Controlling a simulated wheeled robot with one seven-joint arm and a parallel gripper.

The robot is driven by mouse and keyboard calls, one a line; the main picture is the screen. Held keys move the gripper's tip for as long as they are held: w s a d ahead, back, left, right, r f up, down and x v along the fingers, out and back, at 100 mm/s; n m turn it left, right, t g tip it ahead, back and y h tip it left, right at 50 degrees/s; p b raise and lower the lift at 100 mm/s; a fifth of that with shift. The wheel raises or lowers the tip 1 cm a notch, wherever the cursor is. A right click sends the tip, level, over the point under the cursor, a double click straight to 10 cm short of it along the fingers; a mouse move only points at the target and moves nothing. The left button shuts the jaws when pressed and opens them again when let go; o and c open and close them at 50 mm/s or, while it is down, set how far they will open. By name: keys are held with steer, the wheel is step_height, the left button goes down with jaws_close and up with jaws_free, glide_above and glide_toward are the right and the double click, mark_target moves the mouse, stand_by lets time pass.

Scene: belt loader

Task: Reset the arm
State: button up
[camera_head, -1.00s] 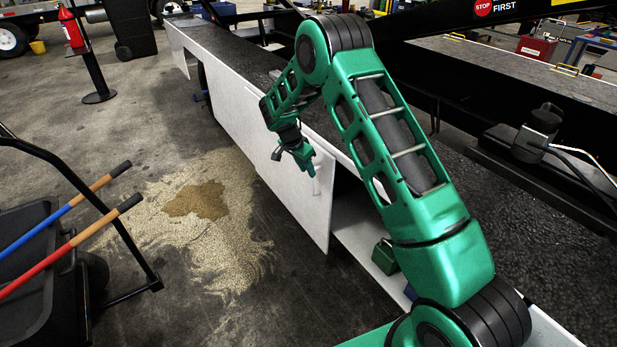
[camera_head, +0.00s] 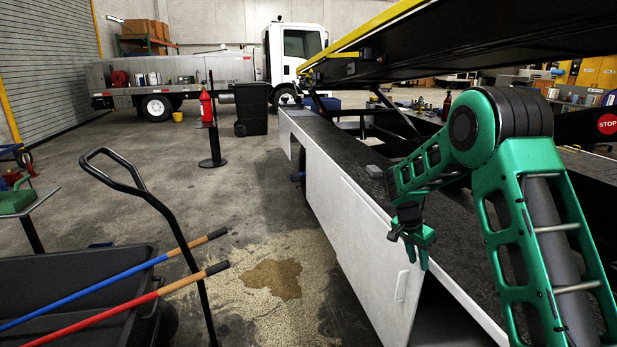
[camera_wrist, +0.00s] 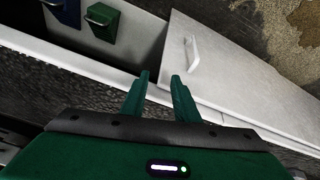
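My gripper (camera_head: 417,246) is at the end of my green arm, on the right of the head view. It points down near the side of the white belt loader body (camera_head: 337,205), by an open panel door (camera_head: 375,262) with a white handle. In the wrist view, my gripper (camera_wrist: 160,82) shows two green fingers apart, with nothing between them. Beyond the fingers are the white door's handle (camera_wrist: 192,55) and an open compartment (camera_wrist: 150,36). My arm is bent, with its elbow high at the right.
A green box (camera_wrist: 103,22) and a blue box (camera_wrist: 66,10) sit in the compartment. A black cart (camera_head: 60,275) with red and blue long-handled tools stands at the left. A spill (camera_head: 272,279) lies on the floor. A red extinguisher stand (camera_head: 211,135), a black bin (camera_head: 251,108) and a truck (camera_head: 180,78) are farther back.

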steer(key=s+d+r+n+g+y, duration=0.1)
steer(key=s+d+r, duration=0.3)
steer(key=s+r, duration=0.5)
steer(key=s+d+r+n, duration=0.1)
steer(key=s+d+r, duration=0.35)
steer(key=s, duration=0.75)
steer(key=s+a+r+n+y, duration=0.1)
steer(key=s+n, duration=0.1)
steer(key=s, duration=1.1)
steer(key=s+a+r+n+y, duration=0.1)
steer(key=s+a+y, duration=0.1)
steer(key=s, duration=1.1)
steer(key=shift+s+a+n, duration=0.3)
steer(key=shift+s+n, duration=0.1)
steer(key=shift+w+f, duration=0.3)
steer(key=shift+w, duration=0.35)
